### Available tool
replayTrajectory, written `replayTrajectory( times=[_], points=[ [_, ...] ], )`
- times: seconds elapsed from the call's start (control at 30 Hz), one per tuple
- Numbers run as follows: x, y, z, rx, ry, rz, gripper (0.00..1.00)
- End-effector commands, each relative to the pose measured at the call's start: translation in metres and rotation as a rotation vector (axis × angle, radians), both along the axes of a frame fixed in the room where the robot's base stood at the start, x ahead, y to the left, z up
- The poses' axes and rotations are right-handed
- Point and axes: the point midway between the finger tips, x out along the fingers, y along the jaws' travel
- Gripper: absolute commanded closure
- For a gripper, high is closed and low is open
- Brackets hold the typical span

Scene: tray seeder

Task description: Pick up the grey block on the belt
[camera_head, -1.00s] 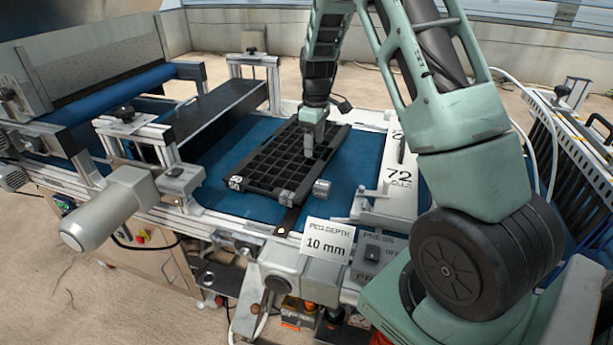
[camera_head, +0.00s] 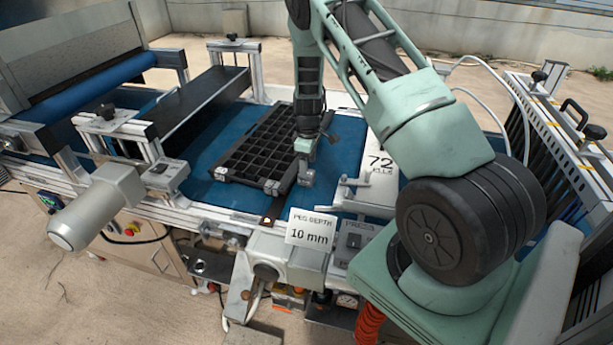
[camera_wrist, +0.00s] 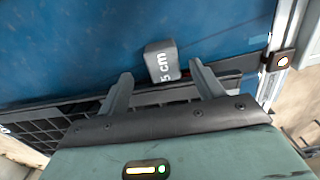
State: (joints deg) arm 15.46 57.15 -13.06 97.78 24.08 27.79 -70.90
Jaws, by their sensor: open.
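In the wrist view the block (camera_wrist: 161,62) carries a "5 cm" label and stands at the gap between the fingertips. In the wrist view my gripper (camera_wrist: 161,72) is open, with one finger to each side of the block's near end. Nothing is held. Whether the fingers touch the block cannot be told.
The black celled tray (camera_head: 245,180) lies beside the block and shows under the fingers in the wrist view. A "72 cells" plate (camera_head: 380,170) stands to the right. A "10 mm" peg depth sign (camera_head: 310,234) is in front. Blue belt is clear left of the tray.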

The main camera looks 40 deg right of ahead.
Motion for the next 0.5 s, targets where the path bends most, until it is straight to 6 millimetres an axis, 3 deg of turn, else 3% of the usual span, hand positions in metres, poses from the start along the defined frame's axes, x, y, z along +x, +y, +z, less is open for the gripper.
replayTrajectory(
  times=[0.3, 0.5],
  points=[
    [0.001, 0.005, -0.038, 0.000, 0.004, 0.000, 0.34],
    [0.001, 0.005, -0.046, 0.000, 0.001, -0.001, 0.34]
  ],
)
